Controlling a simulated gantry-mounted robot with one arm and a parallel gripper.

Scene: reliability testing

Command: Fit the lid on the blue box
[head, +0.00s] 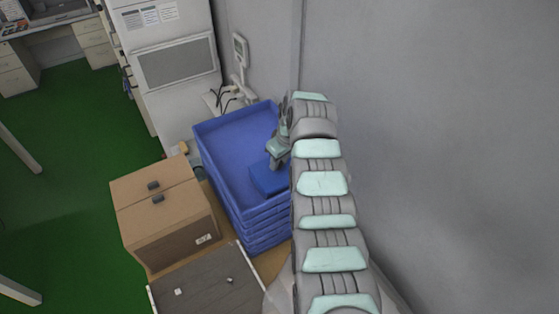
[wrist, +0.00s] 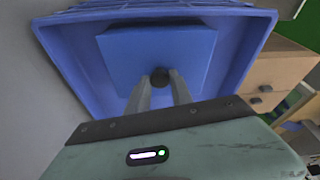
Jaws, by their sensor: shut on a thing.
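A square blue lid (wrist: 130,55) with a round black knob (wrist: 160,77) fills the middle of the wrist view. My gripper (wrist: 161,84) has its two fingers on either side of the knob and is shut on it. In the head view my gripper (head: 275,160) reaches down over the blue block-like shape (head: 266,181) in the top blue tray, at its right side. The lid hides what is under it in the wrist view. I cannot tell the lid and the blue box apart in the head view, nor whether they touch.
The blue tray (head: 222,128) tops a stack beside the grey wall (head: 440,120). A closed cardboard box (head: 165,205) stands left of it and a grey-brown panel (head: 205,283) in front. A white cabinet (head: 175,65) stands behind. The tray's left part is bare.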

